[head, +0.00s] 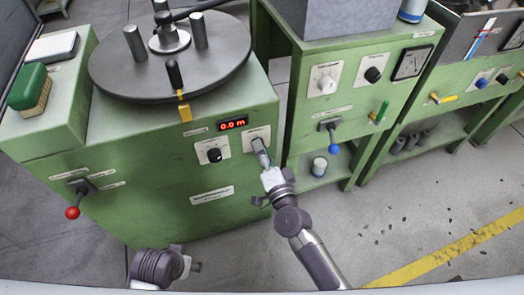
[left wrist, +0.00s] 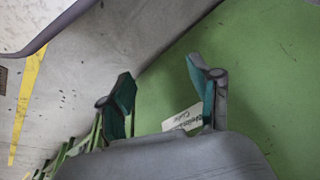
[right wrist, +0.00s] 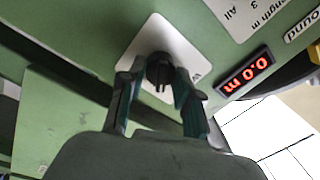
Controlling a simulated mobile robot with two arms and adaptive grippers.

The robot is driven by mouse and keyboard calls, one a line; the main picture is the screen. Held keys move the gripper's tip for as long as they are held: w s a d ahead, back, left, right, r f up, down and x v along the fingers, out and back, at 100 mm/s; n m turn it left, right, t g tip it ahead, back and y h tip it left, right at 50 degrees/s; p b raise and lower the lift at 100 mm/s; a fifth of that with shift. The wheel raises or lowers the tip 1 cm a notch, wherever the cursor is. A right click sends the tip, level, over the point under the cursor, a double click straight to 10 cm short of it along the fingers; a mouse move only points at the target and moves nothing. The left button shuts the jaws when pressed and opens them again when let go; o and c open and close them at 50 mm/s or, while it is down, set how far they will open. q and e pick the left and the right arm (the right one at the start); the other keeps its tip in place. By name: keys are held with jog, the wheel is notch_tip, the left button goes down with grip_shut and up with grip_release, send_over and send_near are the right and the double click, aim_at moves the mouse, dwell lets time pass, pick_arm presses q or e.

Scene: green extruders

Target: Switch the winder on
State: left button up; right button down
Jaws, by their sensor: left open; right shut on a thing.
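The winder is the green cabinet (head: 110,205) at left in the head view, with a big grey disc (head: 140,75) on top. Its red display (head: 232,124) reads 0.0 m; it also shows in the right wrist view (right wrist: 245,73). A black knob on a white plate (right wrist: 155,40) sits between the fingertips of my right gripper (right wrist: 159,78), which is shut on it. In the head view my right gripper (head: 260,152) hides most of this knob. My left gripper (left wrist: 158,95) is open and empty, near a green panel with a white label (left wrist: 183,118).
Another black knob (head: 214,155) is left of my right gripper. A red-ball lever (head: 72,212) sticks out at the winder's lower left. A blue-ball lever (head: 334,148) is on the neighbouring green machine (head: 365,80).

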jog(key=shift+m, duration=0.5)
jog(key=shift+f, duration=0.1)
jog(key=c, duration=0.8)
grip_release()
jog(key=shift+s, duration=0.15)
jog(key=v, duration=1.1)
jog(key=shift+s+d, duration=0.15)
jog(key=shift+s, duration=0.25)
jog(key=shift+f, duration=0.1)
